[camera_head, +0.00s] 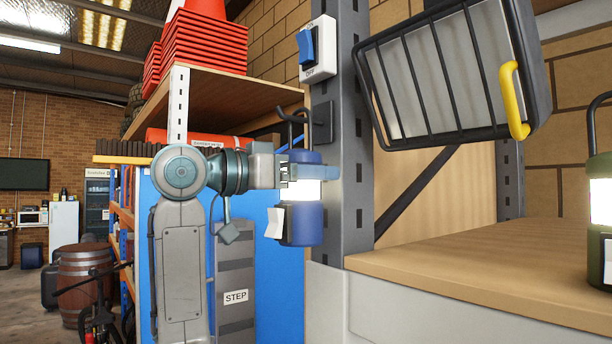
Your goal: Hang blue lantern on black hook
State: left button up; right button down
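The blue lantern (303,226) is upright beside the grey post, with a glowing band, a white switch on its body and a dark handle on top. My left gripper (312,173) comes in from the left, its fingers closed around the lantern at the glowing band. The black hook (323,121) is fixed to the post by a dark plate, just above the lantern. The lantern's handle overlaps the hook in this view, and I cannot tell whether it hangs on it. My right gripper is not in view.
A grey slotted post (355,180) carries an on/off switch (308,47). A caged lamp (450,75) with a yellow handle juts out at upper right. Another lantern (602,240) stands on the wooden shelf (470,268). Red cones (205,50) sit on the upper left shelf.

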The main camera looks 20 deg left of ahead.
pick_arm(q)
jog(key=shift+s+a+f+b, duration=0.15)
jog(key=shift+s+a+b, duration=0.1)
jog(key=shift+b, duration=0.15)
jog(key=b+v, duration=0.5)
jog(key=v, duration=0.5)
